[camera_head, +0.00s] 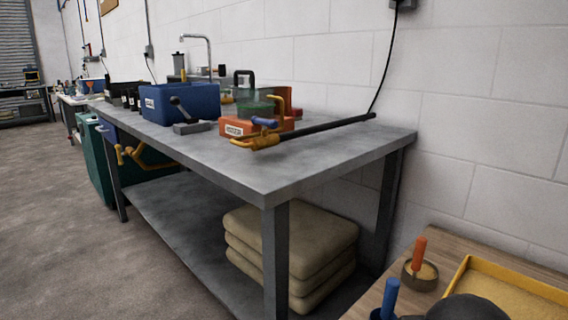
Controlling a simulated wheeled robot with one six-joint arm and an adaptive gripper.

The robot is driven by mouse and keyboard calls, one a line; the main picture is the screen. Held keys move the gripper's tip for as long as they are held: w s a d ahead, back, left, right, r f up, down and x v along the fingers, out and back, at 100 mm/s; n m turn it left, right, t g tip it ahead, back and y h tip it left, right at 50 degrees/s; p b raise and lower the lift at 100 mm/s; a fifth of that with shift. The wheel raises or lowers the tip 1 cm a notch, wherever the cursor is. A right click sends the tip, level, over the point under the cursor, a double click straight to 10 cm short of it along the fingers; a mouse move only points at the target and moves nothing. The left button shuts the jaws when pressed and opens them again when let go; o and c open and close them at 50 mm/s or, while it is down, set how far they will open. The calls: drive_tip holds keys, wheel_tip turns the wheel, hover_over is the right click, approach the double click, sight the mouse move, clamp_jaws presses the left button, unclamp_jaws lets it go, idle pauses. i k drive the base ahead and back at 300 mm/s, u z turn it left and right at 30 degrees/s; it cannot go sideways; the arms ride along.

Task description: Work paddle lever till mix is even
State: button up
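No thing here is plainly marked as the paddle lever. A grey lever with a dark knob (181,108) stands on a small grey block in front of a blue labelled box (203,103) on the metal bench. To its right, an orange labelled base (235,128) carries a greenish see-through container (255,103). A yellow bent handle with a blue grip (265,123) is beside it. A yellow crank (143,158) sits under the bench's front edge. I cannot see any mix inside a container. My gripper is not in view.
A long black rod (325,126) with a yellow end lies across the metal bench (300,160), whose near end is clear. A wooden table (450,250) at lower right holds a yellow tray (505,295) and small pots. Floor at left is open.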

sight(175, 101)
drive_tip(key=u, duration=0.45)
drive_tip(key=k, duration=0.55)
drive_tip(key=u, duration=1.5)
drive_tip(key=i, duration=1.15)
drive_tip(key=z, duration=0.7)
drive_tip(key=i, duration=0.85)
drive_tip(key=z, duration=0.95)
